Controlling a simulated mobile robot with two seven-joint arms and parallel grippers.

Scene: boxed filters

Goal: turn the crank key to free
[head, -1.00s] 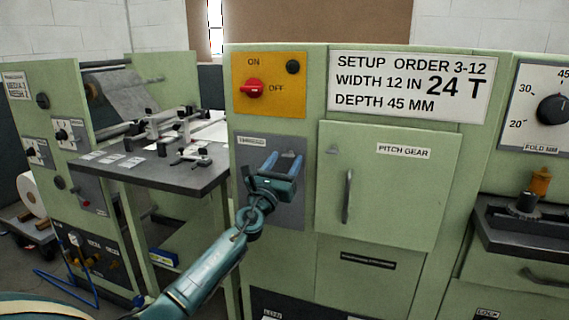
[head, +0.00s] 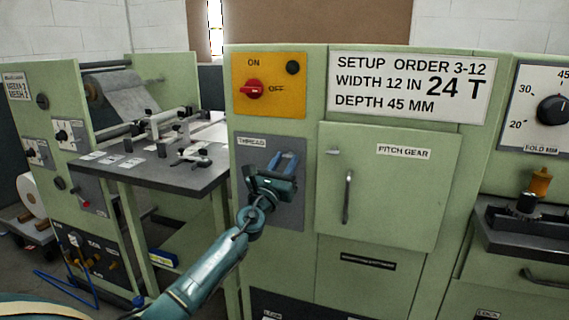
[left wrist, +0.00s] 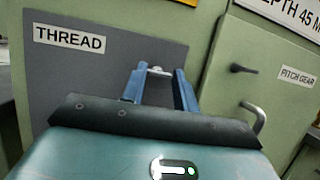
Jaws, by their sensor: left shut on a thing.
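A grey panel labelled THREAD (head: 250,142) is on the green machine front. My left gripper (head: 287,163) is in front of this panel, its two blue fingers pointing at it. In the left wrist view the fingers (left wrist: 158,78) are shut on a small pale metal piece (left wrist: 157,71) at the panel, which I take for the crank key. Most of it is hidden by the gripper, so its angle cannot be read. My right gripper is not in view.
Right of the panel is the PITCH GEAR door (head: 392,205) with a vertical handle (head: 347,197) and a small dark latch (head: 332,153). Above are a red ON/OFF switch (head: 253,89) and a setup sign (head: 409,85). A dark worktable (head: 165,172) stands to the left.

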